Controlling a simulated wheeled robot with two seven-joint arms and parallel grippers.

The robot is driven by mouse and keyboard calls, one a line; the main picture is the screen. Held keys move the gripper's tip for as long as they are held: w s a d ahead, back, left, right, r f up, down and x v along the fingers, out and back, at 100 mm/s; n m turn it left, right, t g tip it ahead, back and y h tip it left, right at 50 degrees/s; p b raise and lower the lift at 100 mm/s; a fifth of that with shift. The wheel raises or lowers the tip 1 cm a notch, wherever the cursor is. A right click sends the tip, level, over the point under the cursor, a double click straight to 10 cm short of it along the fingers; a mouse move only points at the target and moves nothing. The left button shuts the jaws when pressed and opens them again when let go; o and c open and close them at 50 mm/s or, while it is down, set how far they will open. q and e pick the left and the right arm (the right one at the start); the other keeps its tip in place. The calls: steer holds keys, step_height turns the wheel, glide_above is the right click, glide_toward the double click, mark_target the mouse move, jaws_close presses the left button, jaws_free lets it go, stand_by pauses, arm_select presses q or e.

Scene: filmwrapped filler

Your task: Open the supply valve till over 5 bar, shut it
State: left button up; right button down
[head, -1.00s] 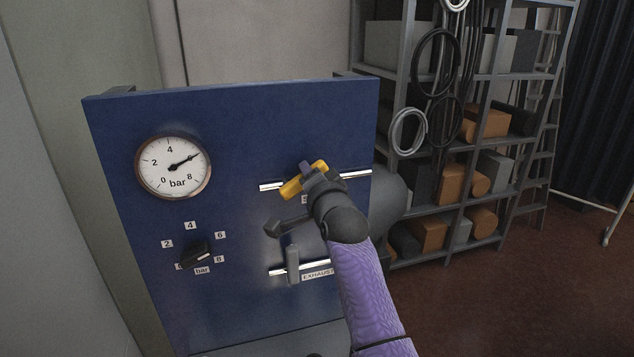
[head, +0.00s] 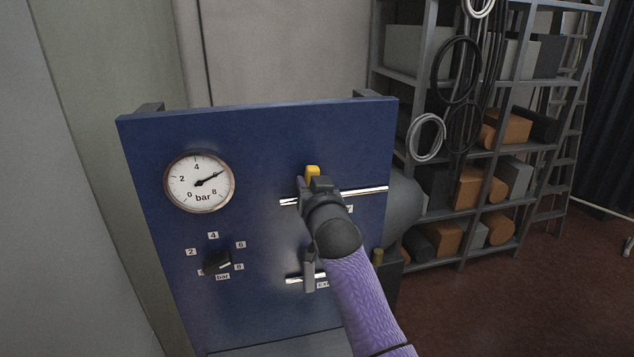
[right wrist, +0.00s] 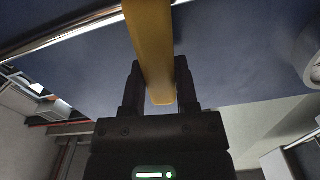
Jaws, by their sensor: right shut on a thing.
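The supply valve's yellow lever (head: 312,172) stands upright in the head view, crosswise to the upper silver pipe (head: 365,193). My right gripper (head: 311,184) is shut on this lever. The right wrist view shows the yellow lever (right wrist: 148,45) between the two dark fingers (right wrist: 157,85). The valve body is hidden behind my gripper. The round pressure gauge (head: 199,183) is at the panel's upper left. Its needle points to the upper right, between 4 and 8, at about 6 bar. My left gripper is not in view.
The blue panel (head: 255,140) also bears a black knob (head: 217,263) with a bar scale. Below my wrist, a grey lever (head: 309,272) stands upright across the lower pipe, its label partly hidden. A grey tank (head: 405,207) and loaded shelves (head: 455,160) stand right of the panel.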

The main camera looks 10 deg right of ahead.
steer(key=shift+a+n, duration=0.4)
steer(key=shift+n, duration=0.4)
steer(key=shift+c, duration=1.8)
jaws_free()
steer(key=s, duration=1)
steer(key=shift+d+b, duration=0.15)
steer(key=shift+b, duration=0.2)
steer(key=shift+w+f, duration=0.1)
steer(key=shift+f, duration=0.05)
